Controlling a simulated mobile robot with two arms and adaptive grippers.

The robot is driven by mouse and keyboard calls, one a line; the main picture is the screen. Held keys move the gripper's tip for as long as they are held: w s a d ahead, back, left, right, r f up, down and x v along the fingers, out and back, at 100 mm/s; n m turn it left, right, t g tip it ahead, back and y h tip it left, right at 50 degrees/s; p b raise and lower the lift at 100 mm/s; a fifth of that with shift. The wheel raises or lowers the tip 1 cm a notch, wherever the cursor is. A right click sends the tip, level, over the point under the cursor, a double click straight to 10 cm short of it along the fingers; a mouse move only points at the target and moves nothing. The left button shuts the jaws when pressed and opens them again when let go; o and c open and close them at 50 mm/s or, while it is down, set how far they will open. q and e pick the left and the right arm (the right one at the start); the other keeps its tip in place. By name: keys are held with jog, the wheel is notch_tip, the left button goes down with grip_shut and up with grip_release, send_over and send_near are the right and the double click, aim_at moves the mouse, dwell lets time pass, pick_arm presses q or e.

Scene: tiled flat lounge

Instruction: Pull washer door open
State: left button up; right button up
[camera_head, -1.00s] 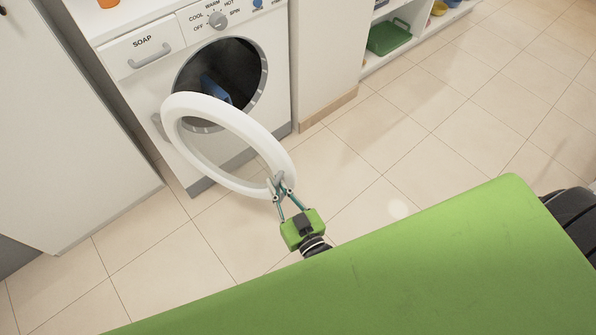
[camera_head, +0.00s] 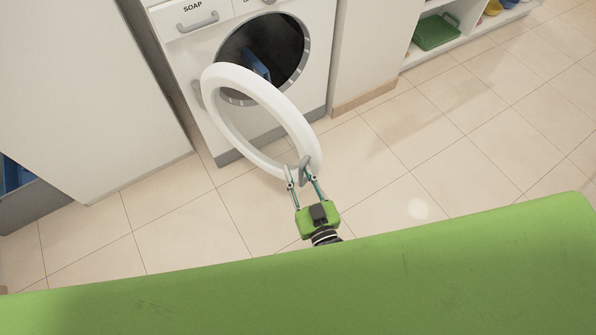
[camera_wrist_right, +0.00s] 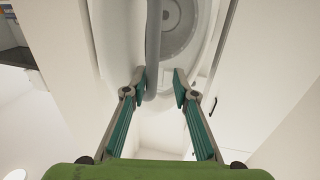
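The washer (camera_head: 211,107) stands upper left of centre in the head view, a dark drum opening (camera_head: 285,45) in its front. A blue item (camera_head: 257,66) shows in the opening. The white ring-shaped washer door (camera_head: 243,135) stands swung out, well open. My right gripper (camera_head: 299,178) is at the door's near lower edge, by the grey door handle (camera_head: 305,166). In the right wrist view, the fingers (camera_wrist_right: 159,85) are apart, with the grey handle (camera_wrist_right: 152,45) between them, close to the left finger; I cannot tell whether they touch. My left gripper is not in view.
A white cabinet (camera_head: 90,95) stands left of the washer. A white panel (camera_head: 370,50) and a shelf with a green basket (camera_head: 436,32) stand to the right. Tiled floor (camera_head: 440,150) is clear on the right.

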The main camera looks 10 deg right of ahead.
jog(key=shift+s, duration=0.1)
jog(key=s+d, duration=0.2)
jog(key=s, duration=0.9)
jog(key=shift+s, duration=0.35)
